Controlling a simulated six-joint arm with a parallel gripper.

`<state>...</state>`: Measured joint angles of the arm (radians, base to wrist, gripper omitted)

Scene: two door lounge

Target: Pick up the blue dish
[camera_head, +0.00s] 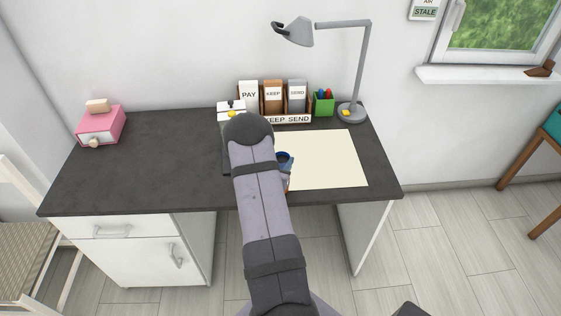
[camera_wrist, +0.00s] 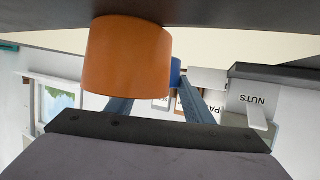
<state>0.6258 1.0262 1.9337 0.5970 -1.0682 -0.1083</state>
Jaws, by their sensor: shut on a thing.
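In the head view my arm covers most of the gripper.
A file rack (camera_head: 289,119), green pen holder (camera_head: 323,102) and grey lamp (camera_head: 350,113) line the back. A pink box (camera_head: 100,126) sits far left. The dark desk (camera_head: 150,170) is clear at left-centre.

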